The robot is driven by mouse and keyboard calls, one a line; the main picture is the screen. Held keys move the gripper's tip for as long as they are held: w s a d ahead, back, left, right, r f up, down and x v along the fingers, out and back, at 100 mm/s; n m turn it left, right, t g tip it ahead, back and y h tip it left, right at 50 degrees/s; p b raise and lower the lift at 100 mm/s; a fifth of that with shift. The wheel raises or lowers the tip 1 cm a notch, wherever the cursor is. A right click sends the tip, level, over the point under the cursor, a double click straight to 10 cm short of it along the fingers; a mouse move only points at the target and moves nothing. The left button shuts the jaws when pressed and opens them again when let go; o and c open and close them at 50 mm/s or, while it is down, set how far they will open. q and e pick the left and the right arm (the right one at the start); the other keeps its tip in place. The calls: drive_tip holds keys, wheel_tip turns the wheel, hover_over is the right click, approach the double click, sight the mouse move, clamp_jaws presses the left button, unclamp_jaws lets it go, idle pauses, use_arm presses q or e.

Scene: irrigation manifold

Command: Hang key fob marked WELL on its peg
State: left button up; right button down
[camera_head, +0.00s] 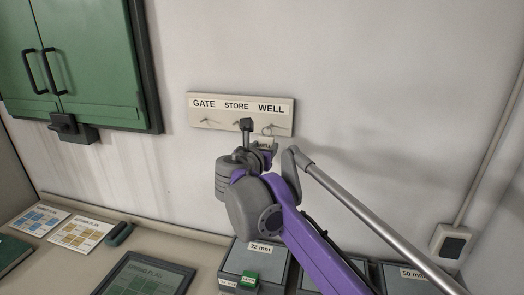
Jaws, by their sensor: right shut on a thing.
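The cream peg board (226,114) is fixed to the wall, with the labels GATE, STORE and WELL above its pegs. My right gripper (262,151) is just below the WELL end of the board, largely hidden behind my own wrist. It is shut on a small pale key fob (266,141), of which only the upper part shows. The fob's thin ring is close to the WELL peg (272,128); I cannot tell whether it is around the peg or only in front of it. Any marking on the fob is too small to read. My left gripper is out of view.
A green cabinet (90,60) hangs at the upper left. On the counter are printed cards (80,234), a dark framed plan (147,276) and grey boxes, one labelled 32 mm (258,259). A wall switch (452,242) is at the right.

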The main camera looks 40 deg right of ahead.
sight(265, 145)
drive_tip(key=shift+x, duration=1.5)
drive_tip(key=shift+c, duration=0.9)
unclamp_jaws()
drive_tip(key=v, duration=1.1)
drive_tip(key=shift+b, duration=0.4)
